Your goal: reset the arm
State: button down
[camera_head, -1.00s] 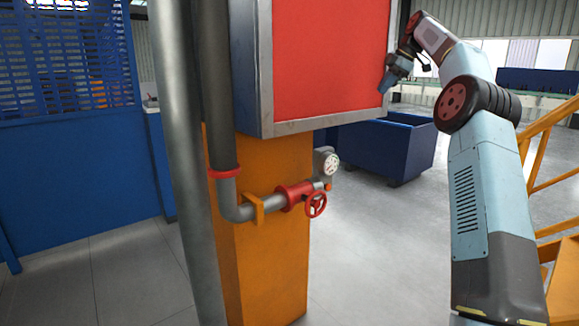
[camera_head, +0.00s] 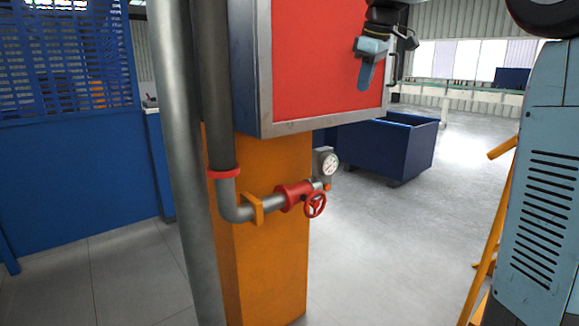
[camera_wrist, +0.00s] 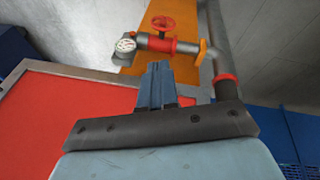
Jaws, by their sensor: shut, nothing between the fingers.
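My gripper (camera_head: 366,76) hangs at the upper middle-right of the head view, in front of the right part of the red panel, pointing down. Its fingers are together and hold nothing. In the wrist view my gripper (camera_wrist: 157,68) is seen from behind, with the closed fingers pointing toward the red valve wheel and gauge. No bottles show in either view. Part of my arm fills the right edge of the head view; its upper links are cut off by the frame.
A red panel (camera_head: 318,60) in a grey frame is fixed on an orange pillar (camera_head: 265,265). A pipe with a red valve wheel (camera_head: 315,205) and a gauge (camera_head: 329,163) juts out below it. A blue bin (camera_head: 380,150) stands behind. A yellow railing (camera_head: 490,245) is at right. Grey floor is clear between.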

jog(key=s+d+f+m, duration=0.1)
jog(key=s+f+m, duration=0.2)
jog(key=s+f, duration=0.4)
jog(key=s+d+f+m+t, duration=0.1)
jog(key=s+f+m, duration=0.3)
jog(key=s, duration=1.1)
jog(key=s+d+f+m+t+h, duration=0.1)
jog(key=s+f+m, duration=0.3)
jog(key=s+f, duration=0.6)
jog(key=shift+s+d, duration=0.65)
jog(key=shift+d, duration=0.1)
